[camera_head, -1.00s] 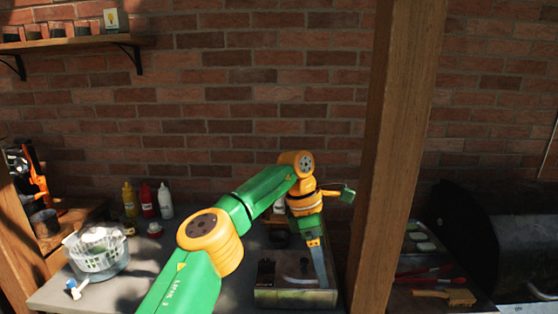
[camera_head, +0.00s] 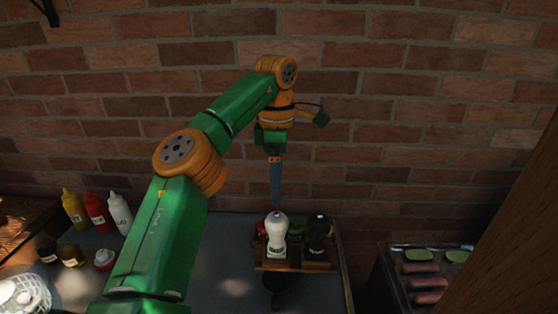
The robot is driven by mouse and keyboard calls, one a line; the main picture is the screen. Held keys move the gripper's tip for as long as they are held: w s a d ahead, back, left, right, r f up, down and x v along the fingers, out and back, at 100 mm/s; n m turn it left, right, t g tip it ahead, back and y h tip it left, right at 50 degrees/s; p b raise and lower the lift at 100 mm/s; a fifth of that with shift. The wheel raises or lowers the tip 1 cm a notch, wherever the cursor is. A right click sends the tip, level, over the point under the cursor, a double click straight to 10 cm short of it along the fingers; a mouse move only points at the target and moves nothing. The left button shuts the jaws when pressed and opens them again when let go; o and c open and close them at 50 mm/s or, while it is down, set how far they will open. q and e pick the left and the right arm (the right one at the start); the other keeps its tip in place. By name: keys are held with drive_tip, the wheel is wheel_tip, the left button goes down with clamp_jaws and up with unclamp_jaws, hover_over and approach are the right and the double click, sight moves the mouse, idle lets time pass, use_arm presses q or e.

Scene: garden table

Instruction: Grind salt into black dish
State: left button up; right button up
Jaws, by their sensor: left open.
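A white grinder (camera_head: 276,236) stands upright at the front left of a wooden caddy (camera_head: 292,265). A dark grinder (camera_head: 318,234) stands to its right in the same caddy. A black dish (camera_head: 277,285) sits on the table in front of the caddy, and its contents cannot be made out. My left gripper (camera_head: 275,190) points down from above, close over the white grinder, and is open. Only a narrow blue-grey finger shows, seen edge-on. It appears apart from the grinder. My right gripper is not in view.
Yellow, red and white squeeze bottles (camera_head: 95,211) stand at the left, with small jars (camera_head: 60,250) before them. A white basket (camera_head: 24,294) is at the lower left. A tray of food (camera_head: 428,270) and a wooden post (camera_head: 515,230) are at the right. Grey tabletop (camera_head: 220,255) left of the caddy is clear.

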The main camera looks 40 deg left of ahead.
sight(277, 216)
use_arm(q)
drive_tip(key=shift+s+d+f, duration=0.75)
drive_tip(key=shift+s+f, duration=0.15)
drive_tip(key=f, duration=0.2)
drive_tip(key=f+b, duration=0.1)
drive_tip(key=f, duration=0.2)
drive_tip(key=shift+w+a+f+b, duration=0.3)
drive_tip(key=shift+w+a, duration=0.05)
drive_tip(key=shift+w, duration=0.05)
drive_tip(key=shift+s+d+f+b, duration=0.1)
drive_tip(key=shift+f+b, duration=0.15)
drive_tip(key=shift+f, duration=0.15)
drive_tip(key=shift+s+d+f+b, duration=0.1)
drive_tip(key=shift+f+b, duration=0.15)
drive_tip(key=shift+f, duration=0.15)
drive_tip(key=shift+w+f, duration=0.1)
drive_tip(key=shift+f, duration=0.1)
drive_tip(key=shift+a, duration=0.1)
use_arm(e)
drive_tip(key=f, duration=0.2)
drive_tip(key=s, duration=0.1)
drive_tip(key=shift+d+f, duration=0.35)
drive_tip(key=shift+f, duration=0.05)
